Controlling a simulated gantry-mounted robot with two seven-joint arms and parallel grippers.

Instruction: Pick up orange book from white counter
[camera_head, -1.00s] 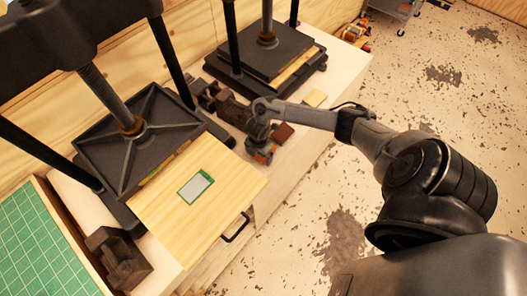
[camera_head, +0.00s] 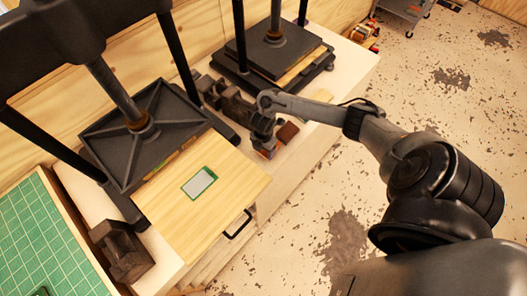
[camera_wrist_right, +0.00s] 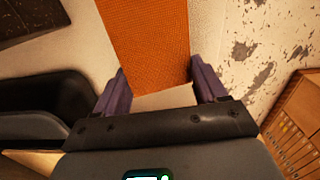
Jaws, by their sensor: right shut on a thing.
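The orange book (camera_wrist_right: 145,40) fills the upper middle of the right wrist view, with a woven-looking orange cover. Its near end lies between the two purple fingers of my right gripper (camera_wrist_right: 160,80), which is shut on it. In the head view my right gripper (camera_head: 264,147) is low over the white counter (camera_head: 330,85), beside the presses. The book is hard to make out there; a small reddish-brown piece (camera_head: 288,132) shows just right of the gripper. My left gripper is not in view.
A black press with a pale wooden board (camera_head: 235,180) stands at the left of the gripper, and a second press (camera_head: 275,55) stands behind. A green cutting mat (camera_head: 40,235) and a dark block (camera_head: 122,252) are at left. Open floor lies right of the counter.

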